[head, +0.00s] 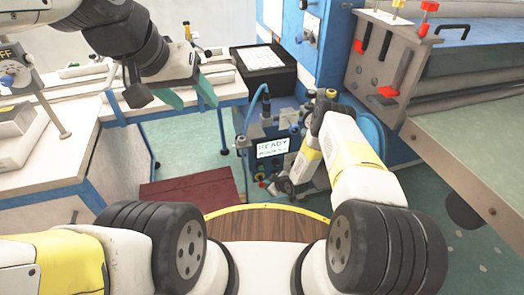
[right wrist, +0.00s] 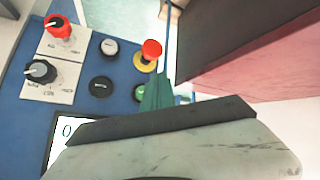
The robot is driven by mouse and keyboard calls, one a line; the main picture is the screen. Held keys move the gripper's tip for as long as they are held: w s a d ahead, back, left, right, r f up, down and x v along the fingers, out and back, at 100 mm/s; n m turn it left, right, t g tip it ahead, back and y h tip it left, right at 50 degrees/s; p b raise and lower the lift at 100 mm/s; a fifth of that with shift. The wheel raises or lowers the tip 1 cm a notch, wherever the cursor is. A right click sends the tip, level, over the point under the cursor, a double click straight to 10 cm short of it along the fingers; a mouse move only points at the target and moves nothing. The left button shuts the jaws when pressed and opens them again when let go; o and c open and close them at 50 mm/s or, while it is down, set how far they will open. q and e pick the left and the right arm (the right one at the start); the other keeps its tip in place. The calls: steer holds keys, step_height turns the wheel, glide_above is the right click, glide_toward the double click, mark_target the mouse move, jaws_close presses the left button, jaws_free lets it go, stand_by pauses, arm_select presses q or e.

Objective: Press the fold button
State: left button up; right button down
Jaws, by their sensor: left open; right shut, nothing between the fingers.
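A blue control panel (right wrist: 75,105) fills the left of the right wrist view. It carries a grey button (right wrist: 109,47), a black button (right wrist: 101,87), a green button (right wrist: 139,92) and a red mushroom button (right wrist: 150,50) on yellow. I cannot read which is the fold button. My right gripper (right wrist: 160,92) is shut and empty, its green fingertips beside the green button and partly overlapping it in view; contact cannot be told. In the head view my right gripper (head: 274,188) is low at the panel. My left gripper (head: 190,102) is open and empty, far from the panel.
A screen (head: 272,148) reading READY sits above the buttons. Red (right wrist: 58,27) and black (right wrist: 40,72) knobs are on the panel's left. A black box (head: 264,68) is on the back table. A grey bench (head: 465,150) stands at right; a dark red mat (head: 190,193) lies on the floor.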

mark_target(261, 168)
steer(key=shift+w+a, duration=0.3)
steer(key=shift+w, duration=0.55)
steer(key=shift+w+a, duration=0.25)
steer(key=shift+w, duration=0.6)
steer(key=shift+w+a, duration=0.3)
steer(key=shift+w, duration=0.55)
steer(key=shift+w, duration=0.15)
steer(key=shift+w+a, duration=0.15)
steer(key=shift+w, duration=0.1)
